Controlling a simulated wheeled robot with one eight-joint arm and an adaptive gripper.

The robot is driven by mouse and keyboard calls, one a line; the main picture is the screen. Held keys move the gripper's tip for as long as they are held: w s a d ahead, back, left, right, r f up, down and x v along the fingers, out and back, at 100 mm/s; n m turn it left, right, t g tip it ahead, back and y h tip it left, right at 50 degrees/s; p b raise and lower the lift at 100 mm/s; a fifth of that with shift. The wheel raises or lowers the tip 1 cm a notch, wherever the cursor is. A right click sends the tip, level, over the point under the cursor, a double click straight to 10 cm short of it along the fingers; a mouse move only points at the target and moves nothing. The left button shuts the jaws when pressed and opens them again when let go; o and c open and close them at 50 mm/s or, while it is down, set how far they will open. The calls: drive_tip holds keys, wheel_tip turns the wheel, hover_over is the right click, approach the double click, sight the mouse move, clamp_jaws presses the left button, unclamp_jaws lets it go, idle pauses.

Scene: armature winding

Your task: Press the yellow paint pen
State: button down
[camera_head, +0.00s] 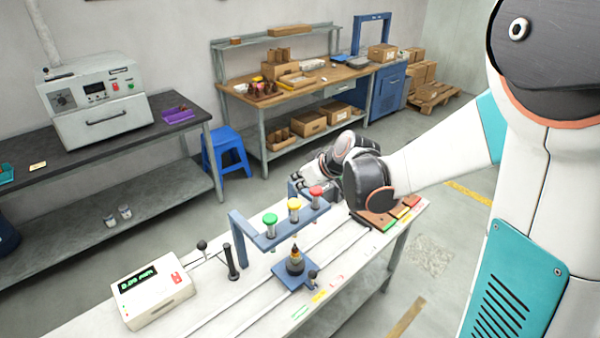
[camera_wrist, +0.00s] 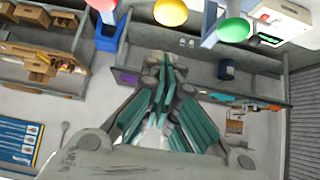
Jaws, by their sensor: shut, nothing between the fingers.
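The yellow paint pen (camera_head: 294,204) stands upright in the middle of a blue bracket (camera_head: 262,238), between the green pen (camera_head: 270,219) and the red pen (camera_head: 316,191). The yellow pen (camera_wrist: 170,11) also shows at the top edge of the wrist view, with the green pen (camera_wrist: 234,29) to its right and part of the red pen (camera_wrist: 104,4) to its left. My gripper (camera_head: 299,184) is behind the pens in the head view, close to the red one, and appears apart from the yellow one. Its teal fingers (camera_wrist: 165,62) are closed together and empty in the wrist view.
An armature (camera_head: 295,262) sits on a blue carriage below the bracket. A white meter box (camera_head: 152,290) and a black post (camera_head: 231,262) stand to the left on the white table. A brown tray (camera_head: 372,219) with coloured pieces lies under my wrist.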

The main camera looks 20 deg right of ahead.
sight(296, 203)
drive_tip(key=f, duration=0.1)
drive_tip(key=w+f, duration=0.1)
drive_tip(key=f, duration=0.1)
drive_tip(key=shift+w+a+f, duration=0.15)
drive_tip(key=shift+a+f, duration=0.1)
drive_tip(key=shift+f, duration=0.9)
drive_tip(key=shift+f+b, duration=0.1)
drive_tip(key=shift+b, duration=0.2)
